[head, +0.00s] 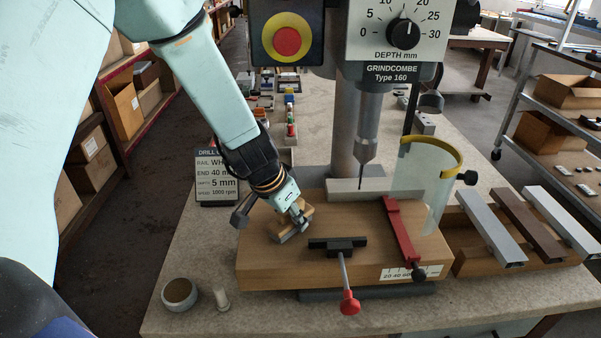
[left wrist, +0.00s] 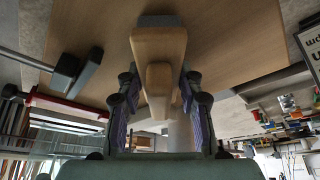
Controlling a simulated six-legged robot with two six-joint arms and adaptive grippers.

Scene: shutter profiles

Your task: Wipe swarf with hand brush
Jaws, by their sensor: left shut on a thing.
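My left gripper (head: 292,214) is shut on the hand brush, over the left part of the wooden drill table (head: 268,268). The brush (head: 307,211) has a pale wooden body, partly hidden by the gripper. In the left wrist view the brush (left wrist: 158,50) runs up from between the fingers of my left gripper (left wrist: 158,98), with a dark grey end at the wooden surface. I cannot tell for certain whether that end touches the wood. I cannot make out any swarf. My right gripper is not in view.
A drill press (head: 368,120) with a clear guard (head: 428,185) stands behind. A red stop (head: 402,235) and a red-knobbed clamp (head: 347,285) are on the wood. Profiles (head: 528,225) lie at right. A round pot (head: 179,294) and small cylinder (head: 221,299) stand front left.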

